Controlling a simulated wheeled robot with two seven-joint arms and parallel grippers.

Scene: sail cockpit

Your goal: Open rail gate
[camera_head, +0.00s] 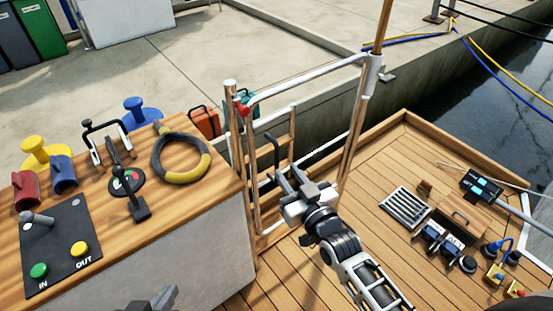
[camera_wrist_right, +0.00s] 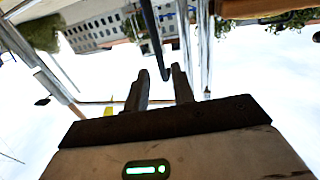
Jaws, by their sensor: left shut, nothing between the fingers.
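The rail gate (camera_head: 305,84) stands at the deck edge with a silver top rail, metal posts and a wooden lower part. A red fitting (camera_head: 243,109) sits at its upper left corner. A black curved handle (camera_head: 275,150) stands out at the gate's left part. My right gripper (camera_head: 288,179) is open at the handle's lower end. In the right wrist view the dark bar of the handle (camera_wrist_right: 152,38) comes down between the two spread fingertips; contact cannot be told. My left gripper (camera_head: 160,299) is shut and empty at the bottom edge, partly out of view.
A wooden-topped console (camera_head: 222,188) at left carries a lever, an IN/OUT panel (camera_head: 60,245), a black-and-yellow ring (camera_head: 180,157) and coloured fittings. A vent grate (camera_head: 405,208) and several devices lie on the deck at right. Concrete quay lies beyond the gate, water at upper right.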

